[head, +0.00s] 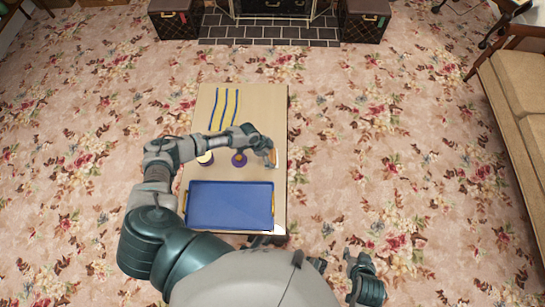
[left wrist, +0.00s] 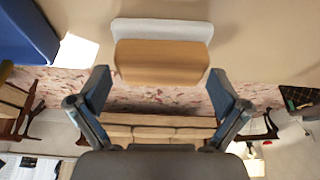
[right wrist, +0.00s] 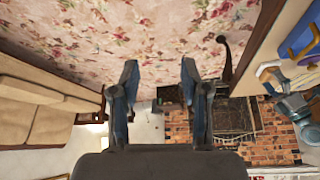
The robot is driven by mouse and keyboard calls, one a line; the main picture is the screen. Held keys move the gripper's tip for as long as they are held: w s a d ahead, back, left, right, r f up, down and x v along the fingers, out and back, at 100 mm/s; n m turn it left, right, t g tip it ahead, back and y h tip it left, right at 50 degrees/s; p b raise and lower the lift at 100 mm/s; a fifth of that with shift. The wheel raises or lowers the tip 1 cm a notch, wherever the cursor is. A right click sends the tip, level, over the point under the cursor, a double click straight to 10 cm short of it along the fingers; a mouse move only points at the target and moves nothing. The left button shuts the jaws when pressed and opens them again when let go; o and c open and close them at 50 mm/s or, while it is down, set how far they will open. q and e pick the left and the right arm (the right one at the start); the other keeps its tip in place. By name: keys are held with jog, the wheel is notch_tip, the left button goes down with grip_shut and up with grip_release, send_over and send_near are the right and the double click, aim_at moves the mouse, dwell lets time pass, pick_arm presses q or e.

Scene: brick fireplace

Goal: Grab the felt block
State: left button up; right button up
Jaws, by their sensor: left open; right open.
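The felt block (left wrist: 163,62) has a tan wooden-looking body with a pale felt layer (left wrist: 165,29) along its far side. In the left wrist view it lies on the table, centred ahead of my open left gripper (left wrist: 160,82). One finger is on each side of its near end, with gaps between; I see no contact. In the head view the block (head: 276,158) shows only partly at the table's right edge, beside my left gripper (head: 268,153), which hides some of it. My right gripper (right wrist: 159,65) is open and empty, off the table's right side in the head view (head: 360,264).
A sofa (head: 520,95) stands far right. Open carpet surrounds the table.

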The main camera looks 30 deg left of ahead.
pick_arm(q)
jog(key=shift+f, duration=0.4)
jog(key=shift+a, duration=0.2)
jog(key=shift+d, duration=0.1)
jog(key=c, duration=0.8)
jog(key=shift+w+d, duration=0.1)
jog(key=shift+d, duration=0.05)
jog(key=shift+c, duration=0.5)
